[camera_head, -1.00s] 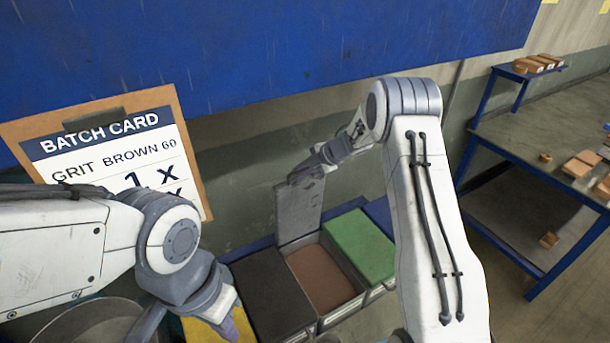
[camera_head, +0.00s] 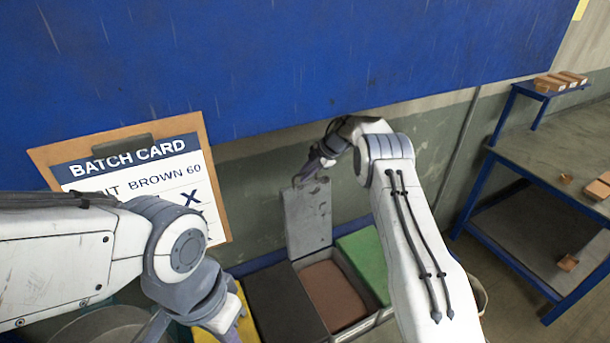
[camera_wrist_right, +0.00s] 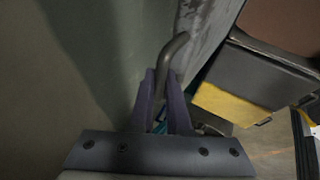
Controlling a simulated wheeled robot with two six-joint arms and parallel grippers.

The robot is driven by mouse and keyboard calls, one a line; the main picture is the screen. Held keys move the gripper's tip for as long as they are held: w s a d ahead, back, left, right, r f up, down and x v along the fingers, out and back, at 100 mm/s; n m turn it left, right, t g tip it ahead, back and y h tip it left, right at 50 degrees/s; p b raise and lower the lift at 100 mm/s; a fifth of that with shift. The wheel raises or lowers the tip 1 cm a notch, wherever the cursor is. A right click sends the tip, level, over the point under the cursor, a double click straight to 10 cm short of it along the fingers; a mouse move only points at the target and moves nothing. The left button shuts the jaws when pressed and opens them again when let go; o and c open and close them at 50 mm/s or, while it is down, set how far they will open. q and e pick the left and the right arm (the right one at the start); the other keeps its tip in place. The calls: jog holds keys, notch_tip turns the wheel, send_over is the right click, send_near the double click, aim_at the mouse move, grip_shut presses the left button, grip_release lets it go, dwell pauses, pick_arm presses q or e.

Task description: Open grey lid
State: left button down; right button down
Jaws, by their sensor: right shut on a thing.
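The grey lid (camera_head: 308,218) stands raised, nearly upright, at the back of its bin in the head view. The open bin shows brown contents (camera_head: 333,294). My right gripper (camera_head: 306,178) is at the lid's top edge. In the right wrist view its purple fingers (camera_wrist_right: 165,100) are shut on the lid's bent grey handle (camera_wrist_right: 173,55); the lid's face (camera_wrist_right: 205,25) shows beside it. My left gripper (camera_head: 238,322) is low at the left, above the yellow lid; its fingertips are partly cut off and their opening is unclear.
A black lid (camera_head: 282,300) is left of the open bin and a green lid (camera_head: 364,258) is right of it. The batch card (camera_head: 140,175) stands at the left. A blue-framed table (camera_head: 560,150) with brown blocks stands at the right. A wall is close behind the raised lid.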

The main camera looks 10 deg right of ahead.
jog(key=shift+s+a+f, duration=0.1)
jog(key=shift+f, duration=0.15)
jog(key=c, duration=0.9)
grip_release()
jog(key=shift+s+d+r+b, duration=0.1)
jog(key=shift+d+r+b, duration=0.05)
jog(key=shift+d+b, duration=0.15)
jog(key=b+v, duration=0.1)
jog(key=v, duration=0.2)
jog(key=b+v, duration=0.2)
jog(key=v, duration=0.2)
jog(key=b+v, duration=0.1)
jog(key=v, duration=0.2)
jog(key=shift+w+a+r, duration=0.2)
jog(key=shift+a+r, duration=0.05)
jog(key=shift+r, duration=0.15)
